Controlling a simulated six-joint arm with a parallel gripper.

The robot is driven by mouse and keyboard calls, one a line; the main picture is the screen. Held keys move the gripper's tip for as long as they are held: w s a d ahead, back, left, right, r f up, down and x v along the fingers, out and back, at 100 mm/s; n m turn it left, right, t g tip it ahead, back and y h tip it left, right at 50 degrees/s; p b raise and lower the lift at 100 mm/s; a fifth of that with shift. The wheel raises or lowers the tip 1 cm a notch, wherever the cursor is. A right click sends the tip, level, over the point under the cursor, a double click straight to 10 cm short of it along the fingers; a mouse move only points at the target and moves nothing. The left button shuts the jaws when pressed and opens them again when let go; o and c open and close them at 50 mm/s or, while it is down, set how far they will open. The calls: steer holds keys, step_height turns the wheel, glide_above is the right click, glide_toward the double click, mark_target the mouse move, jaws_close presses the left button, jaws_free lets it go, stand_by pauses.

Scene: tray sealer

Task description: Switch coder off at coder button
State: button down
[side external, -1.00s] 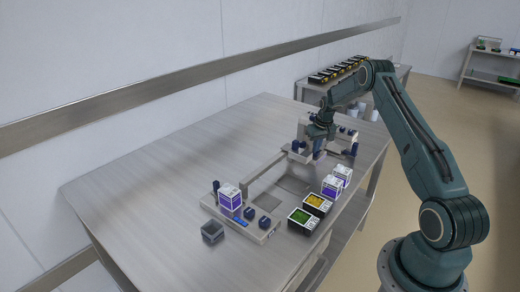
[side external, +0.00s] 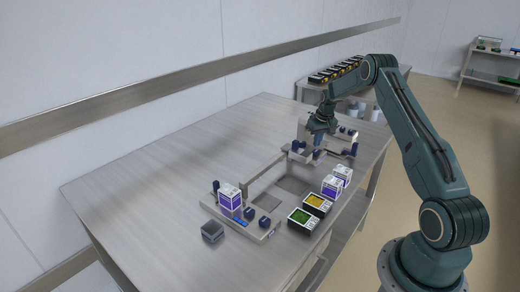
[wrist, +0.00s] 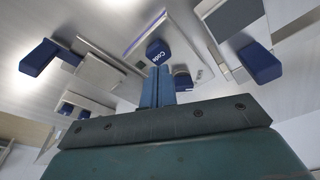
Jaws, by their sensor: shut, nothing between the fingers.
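The coder button, a round dark blue cap with white lettering that reads "Code", shows in the wrist view (wrist: 157,49), just beyond my fingertips. My gripper (wrist: 158,70) is shut and empty, its two fingers side by side and pointing at the cap. I cannot tell whether the tips touch it. In the side external view my gripper (side external: 318,148) is low over the machine at the far right part of the steel table. The button is too small to make out clearly there, and its on or off state cannot be read.
Other dark blue parts (wrist: 38,57) and (wrist: 260,62) stand on both sides of my fingers. The table's left is clear.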

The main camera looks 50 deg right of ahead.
step_height(320, 180, up, 11)
stand_by(1.3)
steer(key=shift+r, duration=0.15)
steer(key=s+a+r+n+t, duration=0.1)
steer(key=s+a+r+n, duration=0.15)
steer(key=a+r, duration=0.95)
steer(key=s+a+r+n+t, duration=0.1)
steer(key=s+a+r, duration=0.3)
steer(key=a+r, duration=0.75)
steer(key=s+a+f+n, duration=0.1)
steer(key=s+a+f, duration=0.1)
steer(key=s+a, duration=0.7)
steer(key=s+a+f+n+t+y, duration=0.1)
steer(key=s+a+f, duration=0.2)
steer(key=s+a, duration=0.7)
steer(key=s, duration=0.3)
steer(key=shift+s+a+f+t, duration=0.15)
steer(key=shift+a+f+t, duration=0.05)
steer(key=shift+f+t, duration=0.1)
